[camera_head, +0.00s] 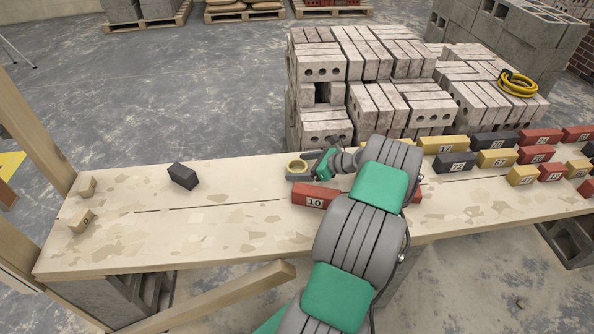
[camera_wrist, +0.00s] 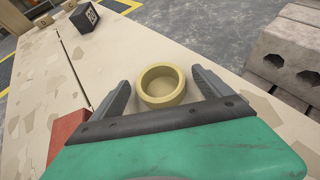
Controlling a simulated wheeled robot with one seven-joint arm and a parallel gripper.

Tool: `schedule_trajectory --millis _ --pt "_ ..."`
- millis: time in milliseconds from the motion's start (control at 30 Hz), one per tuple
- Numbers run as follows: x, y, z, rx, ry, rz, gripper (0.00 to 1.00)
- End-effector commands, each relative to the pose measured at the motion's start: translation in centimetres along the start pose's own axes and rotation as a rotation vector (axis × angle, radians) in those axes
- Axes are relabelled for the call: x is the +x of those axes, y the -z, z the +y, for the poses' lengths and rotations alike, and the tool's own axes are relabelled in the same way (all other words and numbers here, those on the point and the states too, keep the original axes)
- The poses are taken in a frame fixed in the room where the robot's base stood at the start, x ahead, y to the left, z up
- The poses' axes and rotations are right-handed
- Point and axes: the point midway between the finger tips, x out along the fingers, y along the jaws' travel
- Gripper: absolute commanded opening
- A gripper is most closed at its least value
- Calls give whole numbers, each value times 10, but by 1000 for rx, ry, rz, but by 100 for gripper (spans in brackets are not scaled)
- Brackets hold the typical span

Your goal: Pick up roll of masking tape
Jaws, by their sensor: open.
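The roll of masking tape (camera_wrist: 161,84) is a pale yellow ring lying flat on the wooden bench. In the wrist view it sits between the two fingers of my open gripper (camera_wrist: 161,88), with a finger on each side. I cannot tell whether either finger touches it. In the head view the roll (camera_head: 297,166) shows at the far edge of the bench, and my gripper (camera_head: 301,170) reaches it from the right, low over the board. The near part of the roll's outside is partly hidden by my gripper.
A red block marked 10 (camera_head: 314,197) lies just in front of my gripper. A dark block (camera_head: 183,176) and small wooden pieces (camera_head: 80,219) are further left on the bench (camera_head: 150,250). Stacked grey bricks (camera_head: 365,70) stand close behind. Several numbered blocks line the right side.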

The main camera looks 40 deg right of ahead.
Motion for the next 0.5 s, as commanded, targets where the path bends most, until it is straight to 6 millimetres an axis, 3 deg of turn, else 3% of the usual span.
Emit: schedule_trajectory --millis 167,500 --pt "0 0 0 0 1 0 87" --pt "-1 0 0 -1 0 0 59"
